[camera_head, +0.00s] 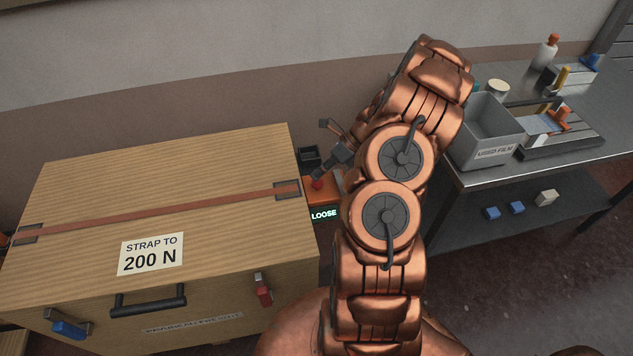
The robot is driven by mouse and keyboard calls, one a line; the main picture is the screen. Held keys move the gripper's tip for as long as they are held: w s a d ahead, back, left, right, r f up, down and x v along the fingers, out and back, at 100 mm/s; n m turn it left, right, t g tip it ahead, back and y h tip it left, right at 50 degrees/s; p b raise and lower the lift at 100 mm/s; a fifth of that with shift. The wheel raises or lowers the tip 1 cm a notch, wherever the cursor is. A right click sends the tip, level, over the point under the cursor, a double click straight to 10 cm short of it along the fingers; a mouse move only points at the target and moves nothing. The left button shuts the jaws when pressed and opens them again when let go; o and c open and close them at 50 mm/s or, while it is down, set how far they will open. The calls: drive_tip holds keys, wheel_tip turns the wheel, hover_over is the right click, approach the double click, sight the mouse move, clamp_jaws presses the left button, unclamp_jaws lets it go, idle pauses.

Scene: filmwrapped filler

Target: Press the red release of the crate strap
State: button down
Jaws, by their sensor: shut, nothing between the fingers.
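The wooden crate (90,190) stands at the left with an orange strap (160,208) lying across its lid. An orange strap unit (324,191) sits at the crate's right side, with a lit display (324,214) reading "LOOSE". A small red part (317,184), which looks like the release, shows on top of the unit. My arm hides the unit's right side.
The crate's front has a red latch (263,290), a blue latch (70,328) and a black handle (148,300). A small dark box (308,156) sits behind the unit. At the right, a metal table (470,178) holds a grey "USED FILM" bin (488,130) and other items.

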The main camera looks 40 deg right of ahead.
sight(318, 182)
drive_tip(key=shift+r+p, duration=1.8)
drive_tip(key=shift+r, duration=0.7)
drive_tip(key=shift+a+r, duration=0.1)
drive_tip(key=s+a+r+n+g+h, duration=0.15)
drive_tip(key=s+a+r+n, duration=0.25)
drive_tip(key=a+r+n, duration=0.5)
drive_tip(key=s+a+r+n+g+h, duration=0.1)
drive_tip(key=s+a+r+n+g, duration=0.2)
drive_tip(key=a+r+n, duration=0.6)
drive_tip(key=s+a+r+n+h, duration=0.1)
drive_tip(key=s+a+n+h, duration=0.1)
drive_tip(key=s+n, duration=0.4)
drive_tip(key=s+a+r+n+h, duration=0.2)
drive_tip(key=s+n+h, duration=0.2)
drive_tip(key=s, duration=0.9)
drive_tip(key=n, duration=0.3)
drive_tip(key=shift+s+a+r, duration=0.15)
drive_tip(key=shift+s+a, duration=0.25)
